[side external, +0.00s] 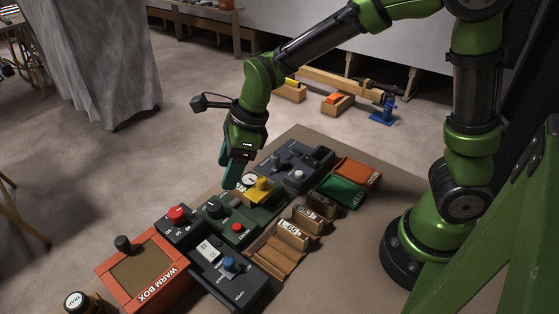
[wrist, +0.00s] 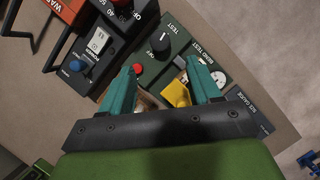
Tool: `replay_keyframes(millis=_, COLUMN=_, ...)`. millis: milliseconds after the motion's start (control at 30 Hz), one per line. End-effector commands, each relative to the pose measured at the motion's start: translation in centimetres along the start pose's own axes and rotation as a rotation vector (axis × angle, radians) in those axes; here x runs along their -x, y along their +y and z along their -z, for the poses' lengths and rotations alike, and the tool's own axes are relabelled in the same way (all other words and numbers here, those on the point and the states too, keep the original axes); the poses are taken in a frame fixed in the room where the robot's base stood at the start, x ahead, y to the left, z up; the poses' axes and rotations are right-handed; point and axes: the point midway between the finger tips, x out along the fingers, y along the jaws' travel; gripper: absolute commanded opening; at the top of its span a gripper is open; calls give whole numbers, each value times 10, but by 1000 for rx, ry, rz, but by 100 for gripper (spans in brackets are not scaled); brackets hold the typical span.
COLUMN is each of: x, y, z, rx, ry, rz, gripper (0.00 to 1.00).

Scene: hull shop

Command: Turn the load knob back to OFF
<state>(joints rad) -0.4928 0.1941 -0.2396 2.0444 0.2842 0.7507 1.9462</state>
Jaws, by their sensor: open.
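The load knob appears to be the black round knob (wrist: 160,42) with a white pointer line, on the dark green bend test box (wrist: 187,45). In the wrist view its line points roughly up the picture, near the TEST lettering; I cannot tell exactly which mark it meets. In the side view the knob (side external: 213,210) sits on the box's left part. My gripper (wrist: 163,67) has its teal fingers apart with nothing held. In the side view my gripper (side external: 229,184) hangs above the box's far edge, apart from the knob.
On the same box are a red button (side external: 237,227), a yellow block (side external: 262,190) and a white dial (side external: 249,180). Close by stand a box with a red knob (side external: 177,213), a blue-knobbed box (side external: 229,264) and the orange warm box (side external: 150,272). Wooden bins (side external: 292,235) line the near side.

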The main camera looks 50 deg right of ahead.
Motion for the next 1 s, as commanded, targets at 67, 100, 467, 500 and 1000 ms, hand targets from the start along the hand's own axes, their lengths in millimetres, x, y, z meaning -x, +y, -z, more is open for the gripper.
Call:
replay_keyframes(millis=67, x=-20, y=1, z=1, rx=1, ry=5, rz=-3, gripper=62)
replay_keyframes(millis=100, x=-28, y=0, z=1, rx=0, ry=6, rz=-2, gripper=62)
replay_keyframes(millis=467, x=-92, y=0, z=0, rx=0, ry=2, rz=-1, gripper=62)
replay_keyframes(millis=500, x=-96, y=0, z=0, rx=2, ry=1, rz=0, gripper=62)
replay_keyframes(millis=1000, x=-104, y=0, z=0, rx=3, ry=-1, rz=1, gripper=52)
